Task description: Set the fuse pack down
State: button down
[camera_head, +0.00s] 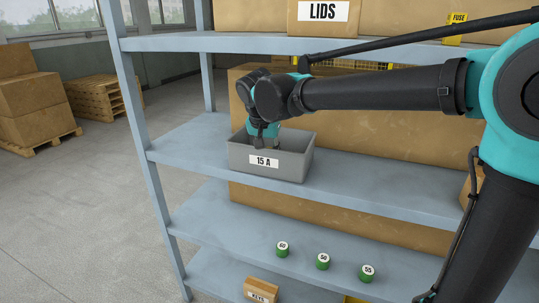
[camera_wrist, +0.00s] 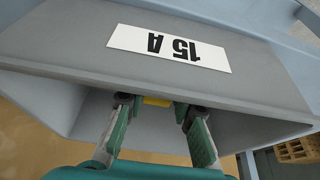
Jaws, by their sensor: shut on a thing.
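The fuse pack shows as a small yellow strip (camera_wrist: 157,101) between my fingertips in the wrist view; most of it is hidden. My gripper (camera_wrist: 154,108) is shut on it. In the head view, my gripper (camera_head: 263,139) points down inside a grey bin labelled 15 A (camera_head: 296,166), and the fuse pack is hidden there. The bin's labelled wall (camera_wrist: 75,47) also fills much of the wrist view. I cannot tell whether the pack touches the bin floor.
The bin stands on the middle blue shelf (camera_head: 370,188), before a large cardboard box (camera_head: 370,135). Another yellow fuse pack (camera_head: 454,28) is on the upper shelf beside a LIDS box (camera_head: 323,28). Three green tins (camera_head: 322,261) stand on a lower shelf. The shelf right of the bin is clear.

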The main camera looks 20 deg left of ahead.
jog(key=c, duration=1.3)
grip_release()
jog(key=shift+f, duration=0.15)
jog(key=shift+o, duration=0.2)
jog(key=v, duration=1.2)
